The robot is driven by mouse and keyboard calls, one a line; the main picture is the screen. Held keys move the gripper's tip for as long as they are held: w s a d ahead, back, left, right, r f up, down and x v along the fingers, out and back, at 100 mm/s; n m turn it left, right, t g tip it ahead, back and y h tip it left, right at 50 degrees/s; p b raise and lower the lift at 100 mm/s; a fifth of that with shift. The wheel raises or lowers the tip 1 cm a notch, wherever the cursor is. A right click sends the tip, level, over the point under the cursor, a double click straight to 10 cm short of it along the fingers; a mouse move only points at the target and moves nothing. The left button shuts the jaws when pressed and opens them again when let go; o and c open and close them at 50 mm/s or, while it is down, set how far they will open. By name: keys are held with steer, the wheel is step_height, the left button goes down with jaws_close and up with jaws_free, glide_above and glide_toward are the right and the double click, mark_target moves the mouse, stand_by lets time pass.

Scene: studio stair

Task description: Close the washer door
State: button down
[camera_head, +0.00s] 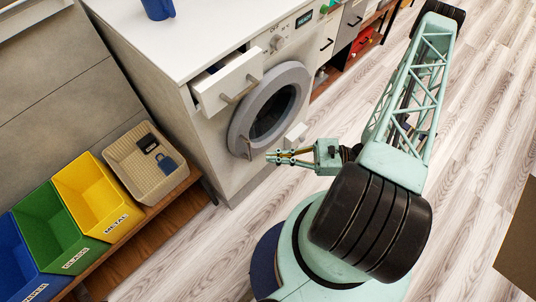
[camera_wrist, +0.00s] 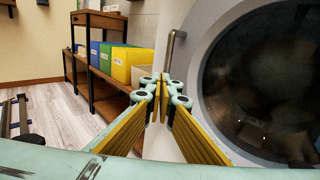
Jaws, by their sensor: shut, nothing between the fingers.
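The washer (camera_head: 215,130) stands against the wall with its round door (camera_head: 237,128) on the front. The door has a grey ring and dark glass, and sits close to the front panel; I cannot tell whether it is latched or slightly ajar. Its bar handle (camera_head: 247,147) is on the lower left of the ring. My gripper (camera_head: 270,157) is shut and empty, in front of the door's lower edge, near the handle. In the wrist view, my gripper (camera_wrist: 163,92) points past the door's left side, with the door (camera_wrist: 266,80) at right and the handle (camera_wrist: 171,50) just beyond the fingertips.
The detergent drawer (camera_head: 228,82) is pulled out above the door. A small white flap (camera_head: 295,134) juts out at the lower right. A beige basket (camera_head: 118,150) and yellow (camera_head: 92,190), green (camera_head: 55,235) and blue bins stand on a wooden shelf at left.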

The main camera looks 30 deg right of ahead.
steer(key=s+a+p+v, duration=0.1)
steer(key=v, duration=0.8)
steer(key=shift+s+d, duration=0.25)
steer(key=shift+s, duration=0.05)
stand_by(0.3)
stand_by(0.7)
steer(key=w+a+r+n+g+h, duration=0.1)
steer(key=w+r+n+g+h, duration=0.25)
steer(key=r, duration=0.85)
steer(key=w+a+r+n+g+h, duration=0.15)
steer(key=r+n+g, duration=0.45)
steer(key=r, duration=0.6)
steer(key=w+a+r+n+g+h, duration=0.1)
steer(key=a+r+n+g+h, duration=0.15)
steer(key=r+n, duration=0.7)
steer(key=s+a+r+n+t+h, duration=0.2)
steer(key=s+a+r, duration=0.1)
steer(key=r, duration=0.5)
steer(key=s+a+r+n+t+h, duration=0.1)
steer(key=s+a+r+t+h, duration=0.1)
steer(key=r, duration=0.6)
steer(key=s+a+r+n+t+h, duration=0.2)
steer(key=s+a+r+h, duration=0.1)
steer(key=r, duration=0.5)
steer(key=shift+s+a+r+n, duration=0.35)
steer(key=shift+s+a, duration=0.15)
steer(key=shift+s, duration=0.7)
